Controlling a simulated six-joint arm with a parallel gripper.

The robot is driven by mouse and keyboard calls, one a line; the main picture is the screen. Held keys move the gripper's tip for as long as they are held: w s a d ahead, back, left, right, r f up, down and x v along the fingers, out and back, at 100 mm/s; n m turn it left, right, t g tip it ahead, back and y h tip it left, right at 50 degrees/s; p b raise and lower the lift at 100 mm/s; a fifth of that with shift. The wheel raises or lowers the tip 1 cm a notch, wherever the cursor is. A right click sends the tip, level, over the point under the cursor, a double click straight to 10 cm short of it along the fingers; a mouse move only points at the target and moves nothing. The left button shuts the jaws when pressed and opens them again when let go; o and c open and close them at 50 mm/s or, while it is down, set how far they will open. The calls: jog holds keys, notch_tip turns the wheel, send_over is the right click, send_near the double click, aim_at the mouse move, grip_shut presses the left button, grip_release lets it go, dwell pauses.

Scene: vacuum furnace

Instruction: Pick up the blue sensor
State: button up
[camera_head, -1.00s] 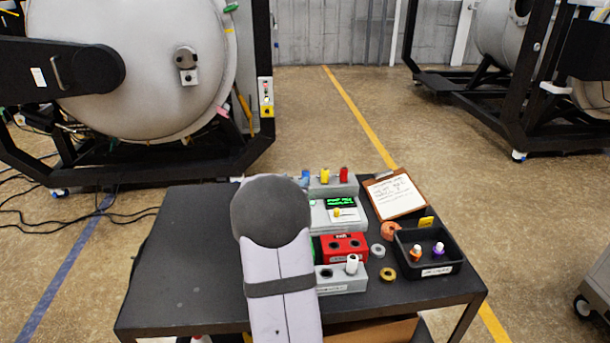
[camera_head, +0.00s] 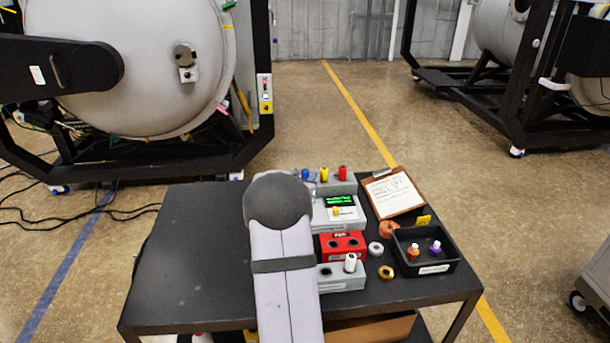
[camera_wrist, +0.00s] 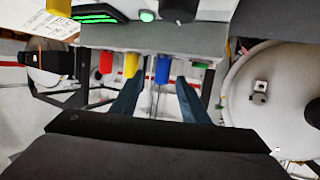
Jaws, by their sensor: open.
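The blue sensor (camera_head: 305,174) stands in the grey rack (camera_head: 333,187) at the back of the cart, left of a yellow sensor (camera_head: 324,174) and a red sensor (camera_head: 342,173). In the wrist view the rack (camera_wrist: 150,38) appears inverted, with the blue sensor (camera_wrist: 163,69) hanging between the yellow sensor (camera_wrist: 132,64) and a green sensor (camera_wrist: 198,65). My gripper (camera_wrist: 159,80) is open and empty. Its two fingertips lie either side of the blue sensor in the picture; I cannot tell whether they are level with it in depth. My arm hides the gripper in the head view.
A red block (camera_head: 341,246) and a grey block (camera_head: 342,277) holding a white piece stand in front of the rack. A black tray (camera_head: 430,268) with two small pieces, loose rings and a clipboard (camera_head: 394,193) are at right. The cart's left side (camera_head: 190,250) is clear.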

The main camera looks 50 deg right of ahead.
jog(key=shift+p+x, duration=0.65)
jog(key=shift+x, duration=1.1)
jog(key=shift+w, duration=0.1)
grip_shut()
